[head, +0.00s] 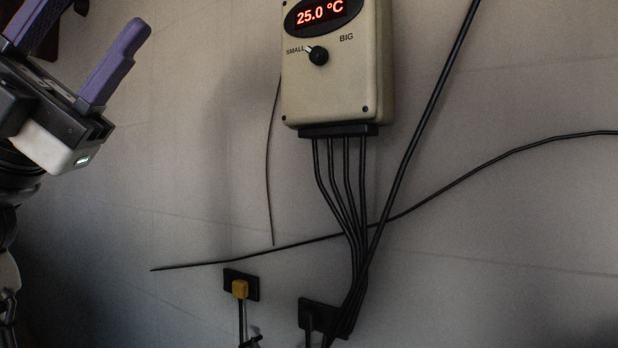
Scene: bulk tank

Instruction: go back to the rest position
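My gripper (84,32) is at the upper left of the head view, with two purple fingers pointing up and to the right. The fingers stand wide apart with nothing visible between them. The left finger is cut off by the top edge of the picture. My gripper is in front of the wall, left of the control box and apart from it.
A beige control box (340,90) on the wall reads 25.0 °C. Its black knob (319,56) points toward SMALL. Black cables (340,190) hang below it. A yellow plug (240,289) sits at a black wall plate (228,275). Another black socket (312,308) is lower right.

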